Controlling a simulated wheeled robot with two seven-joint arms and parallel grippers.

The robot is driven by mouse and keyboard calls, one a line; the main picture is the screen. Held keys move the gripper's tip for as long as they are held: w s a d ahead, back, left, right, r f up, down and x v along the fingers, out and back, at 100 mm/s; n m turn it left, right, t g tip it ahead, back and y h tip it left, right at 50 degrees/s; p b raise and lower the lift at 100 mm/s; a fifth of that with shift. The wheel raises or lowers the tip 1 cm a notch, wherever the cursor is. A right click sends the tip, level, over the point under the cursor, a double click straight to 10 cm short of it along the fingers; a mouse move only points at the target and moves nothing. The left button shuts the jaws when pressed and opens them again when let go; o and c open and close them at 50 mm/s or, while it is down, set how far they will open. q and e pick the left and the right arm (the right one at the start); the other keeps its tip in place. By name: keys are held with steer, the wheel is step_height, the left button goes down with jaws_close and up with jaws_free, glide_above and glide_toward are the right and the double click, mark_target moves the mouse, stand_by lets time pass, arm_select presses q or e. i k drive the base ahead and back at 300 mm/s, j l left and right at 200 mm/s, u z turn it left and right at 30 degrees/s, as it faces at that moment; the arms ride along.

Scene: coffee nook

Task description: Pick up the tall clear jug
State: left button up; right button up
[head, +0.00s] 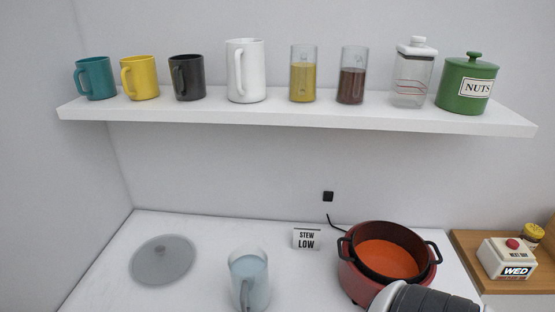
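The tall clear jug (249,280) stands upright on the white counter, low in the head view and left of the red pot. It is see-through, holds a pale bluish content and has a handle on its near side. Its base is close to the bottom edge of the picture. No gripper touches the part of it that shows. A grey and white part, which looks like my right arm, comes in at the bottom right in front of the pot. Neither gripper's fingers show.
A round grey lid (162,260) lies to the left. A shelf (300,117) above holds mugs, glasses and jars. The counter between lid and jug is clear.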

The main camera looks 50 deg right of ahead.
mark_target(248, 265)
steer(key=z, duration=1.3)
steer(key=l+z, duration=0.1)
steer(key=z, duration=0.6)
steer(key=i+l+z, duration=0.1)
steer(key=z, duration=0.3)
steer(key=u, duration=1.25)
steer(key=k+j, duration=0.15)
steer(key=k+j+z, duration=0.15)
steer(key=k, duration=0.25)
